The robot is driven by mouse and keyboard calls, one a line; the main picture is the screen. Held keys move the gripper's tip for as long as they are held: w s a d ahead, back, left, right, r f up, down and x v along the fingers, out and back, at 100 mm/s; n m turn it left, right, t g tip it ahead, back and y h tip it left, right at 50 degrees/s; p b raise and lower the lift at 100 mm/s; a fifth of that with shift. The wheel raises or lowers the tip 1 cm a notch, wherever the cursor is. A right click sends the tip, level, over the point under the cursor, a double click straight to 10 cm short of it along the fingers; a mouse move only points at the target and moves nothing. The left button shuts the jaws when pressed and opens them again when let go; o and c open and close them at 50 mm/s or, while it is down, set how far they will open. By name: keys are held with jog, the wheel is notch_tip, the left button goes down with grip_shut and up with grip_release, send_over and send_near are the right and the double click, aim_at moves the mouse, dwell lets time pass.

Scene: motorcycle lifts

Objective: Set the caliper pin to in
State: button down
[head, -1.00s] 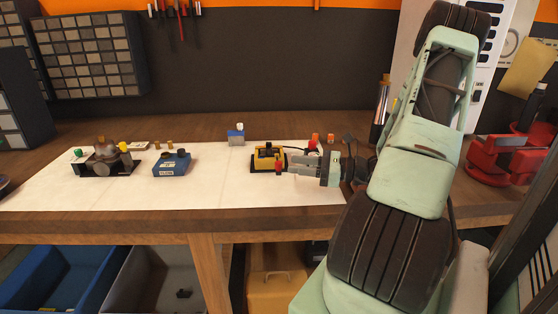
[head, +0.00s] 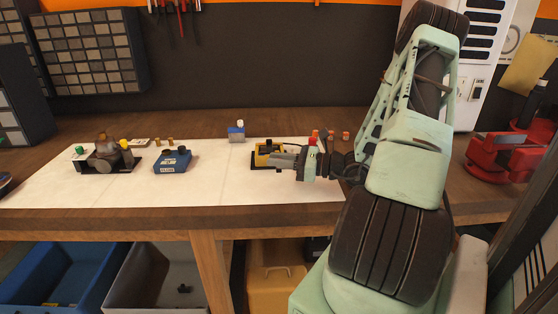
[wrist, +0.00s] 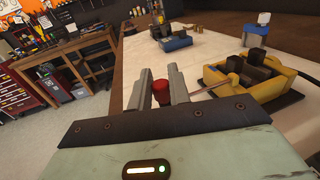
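The yellow caliper (head: 263,147) sits in a dark holder on the white mat, at the middle of the bench. In the wrist view the caliper (wrist: 232,92) is at the right, with dark blocks inside it and a thin rod at its near side. A red knob (wrist: 160,91) shows between my two fingers; I take it to be the pin's head. My gripper (wrist: 160,68) has its fingers apart on either side of the knob; whether they touch it is unclear. In the head view my gripper (head: 272,161) is at the caliper's near right and hides the knob.
On the white mat (head: 215,190) stand a blue box (head: 172,161), a small blue block with a white top (head: 236,133) and a dark fixture (head: 105,157) at the left. A red vise (head: 500,158) is at the right. The mat's front left is clear.

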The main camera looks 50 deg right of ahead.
jog(key=w+d, duration=0.2)
jog(key=d, duration=0.1)
jog(key=w+d+p, duration=0.1)
jog(key=w+d, duration=0.2)
jog(key=shift+w+d, duration=0.15)
jog(key=shift+d, duration=0.05)
jog(key=c, duration=1.4)
grip_release()
jog(key=shift+o, duration=0.2)
jog(key=b+v, duration=0.3)
jog(key=v, duration=1.4)
